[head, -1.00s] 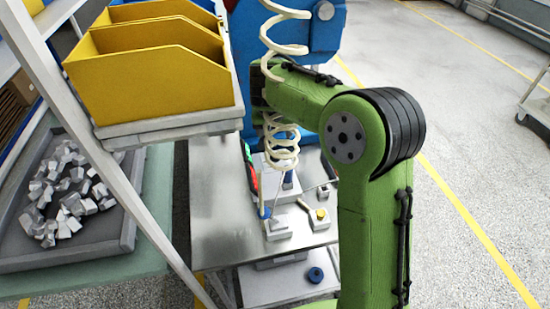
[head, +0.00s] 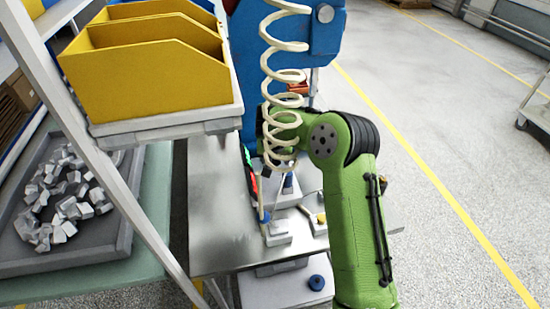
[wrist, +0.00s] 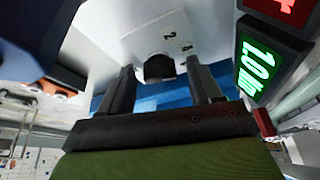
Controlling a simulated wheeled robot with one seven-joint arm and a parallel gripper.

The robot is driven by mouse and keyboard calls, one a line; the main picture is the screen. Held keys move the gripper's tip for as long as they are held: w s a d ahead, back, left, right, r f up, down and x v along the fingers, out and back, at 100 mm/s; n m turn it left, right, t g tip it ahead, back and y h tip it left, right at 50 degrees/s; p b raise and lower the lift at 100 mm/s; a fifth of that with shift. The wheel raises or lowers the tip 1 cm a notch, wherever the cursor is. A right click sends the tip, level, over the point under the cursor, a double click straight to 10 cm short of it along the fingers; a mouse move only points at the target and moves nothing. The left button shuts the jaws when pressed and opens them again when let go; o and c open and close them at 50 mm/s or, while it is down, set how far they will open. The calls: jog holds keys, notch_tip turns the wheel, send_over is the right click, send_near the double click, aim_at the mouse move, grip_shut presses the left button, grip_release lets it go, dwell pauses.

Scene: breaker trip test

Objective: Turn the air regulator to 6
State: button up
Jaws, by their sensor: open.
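In the wrist view, a dark round knob (wrist: 159,67) sits on a pale panel (wrist: 140,40) with the figures 2 and 4 printed by it. My gripper (wrist: 160,78) is open, one finger on each side of the knob. I cannot tell whether the fingers touch it. A lit green display (wrist: 259,70), which seems to read 1.0 with a small unit, is right of the knob. In the head view, my gripper and the knob are hidden behind my green arm and the coiled hose.
A red display (wrist: 284,9) is above the green one. In the head view, a pale coiled hose (head: 284,76) hangs in front of the blue machine (head: 325,45). Yellow bins (head: 140,75) stand at left. Small fixtures stand on the metal table (head: 215,225); its left part is bare.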

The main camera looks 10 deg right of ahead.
jog(key=c, duration=1)
jog(key=shift+c, duration=0.2)
jog(key=shift+a+r+m+g+h+p, duration=0.1)
jog(key=shift+m+g+h+p, duration=0.3)
jog(key=shift+m, duration=1.05)
jog(key=shift+a+m+g+h+p, duration=0.15)
jog(key=shift+m+h+p, duration=0.35)
jog(key=shift+m, duration=0.95)
jog(key=shift+d, duration=0.1)
jog(key=o, duration=1)
jog(key=shift+o, duration=0.2)
